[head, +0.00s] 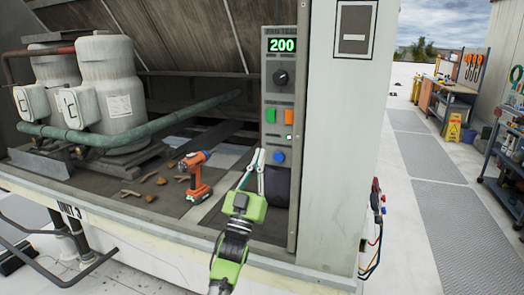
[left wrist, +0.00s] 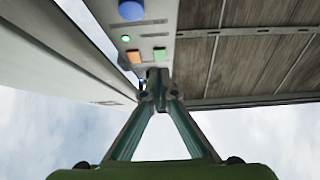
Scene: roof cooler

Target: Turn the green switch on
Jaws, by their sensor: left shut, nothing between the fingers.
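The control panel (head: 267,95) stands upright at the cabinet's right side, with a lit display reading 200. The green switch (head: 271,115) sits left of the orange switch (head: 289,116); below them is the blue button (head: 279,156). My left gripper (head: 258,153) is shut and empty, its tips below and a little left of the green switch in the head view. In the left wrist view the panel appears upside down; the shut fingertips (left wrist: 157,82) lie close to the green switch (left wrist: 159,54). I cannot tell whether they touch it. My right gripper is not in view.
A black dial (head: 280,77) is above the switches. An orange drill (head: 195,175) and several brown pieces lie on the cabinet floor, left of my gripper. A green pipe (head: 150,128) runs behind them. A white post (head: 340,140) stands right of the panel.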

